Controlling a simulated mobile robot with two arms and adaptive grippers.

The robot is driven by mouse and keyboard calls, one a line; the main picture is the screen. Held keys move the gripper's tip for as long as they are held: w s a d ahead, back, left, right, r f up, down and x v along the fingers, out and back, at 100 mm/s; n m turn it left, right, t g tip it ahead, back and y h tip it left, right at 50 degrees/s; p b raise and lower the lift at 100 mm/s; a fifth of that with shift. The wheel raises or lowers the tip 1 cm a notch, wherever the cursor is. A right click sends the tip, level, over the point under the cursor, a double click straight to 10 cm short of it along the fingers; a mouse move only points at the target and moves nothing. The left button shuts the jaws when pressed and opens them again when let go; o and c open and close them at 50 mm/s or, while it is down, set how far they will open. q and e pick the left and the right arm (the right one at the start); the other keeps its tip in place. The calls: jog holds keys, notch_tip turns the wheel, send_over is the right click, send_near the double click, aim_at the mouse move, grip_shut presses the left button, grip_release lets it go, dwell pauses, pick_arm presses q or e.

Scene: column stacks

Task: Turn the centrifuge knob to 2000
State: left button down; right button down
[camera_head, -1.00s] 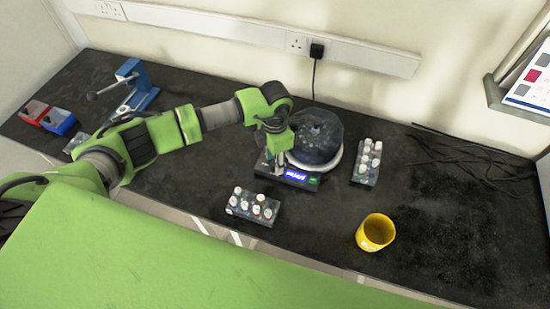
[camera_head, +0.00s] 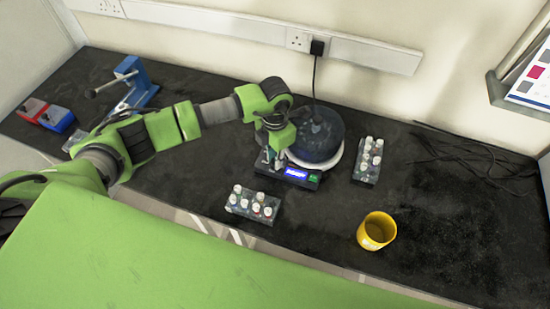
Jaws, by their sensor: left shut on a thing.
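The centrifuge (camera_head: 317,140) stands on the black bench near the wall, with a dark domed lid, a pale rim and a dark front panel. Its lit blue display (camera_head: 296,174) is too small to read, and a small green patch sits to its right. My left gripper (camera_head: 271,161) points down at the left end of the front panel. It is shut at the place of the knob, and the fingers hide the knob itself. My right gripper is not in view.
A rack of white-capped tubes (camera_head: 253,205) stands in front of the centrifuge, another (camera_head: 368,160) to its right. A yellow mug (camera_head: 376,231) is at the front right. A blue device (camera_head: 131,82) and red and blue boxes (camera_head: 45,114) are at left. Dark cables (camera_head: 470,160) lie at right.

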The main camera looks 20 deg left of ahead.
pick_arm(q)
jog(key=n+b, duration=0.1)
jog(key=n, duration=0.2)
jog(key=shift+n, duration=0.3)
jog(key=n+b, duration=0.1)
jog(key=n, duration=0.3)
jog(key=shift+w+n, duration=0.1)
jog(key=shift+n, duration=0.2)
jog(key=n+b, duration=0.1)
jog(key=n, duration=0.2)
jog(key=shift+n, duration=0.3)
jog(key=shift+r+n, duration=0.1)
jog(key=shift+n, duration=1.7)
jog(key=c, duration=1.9)
grip_release()
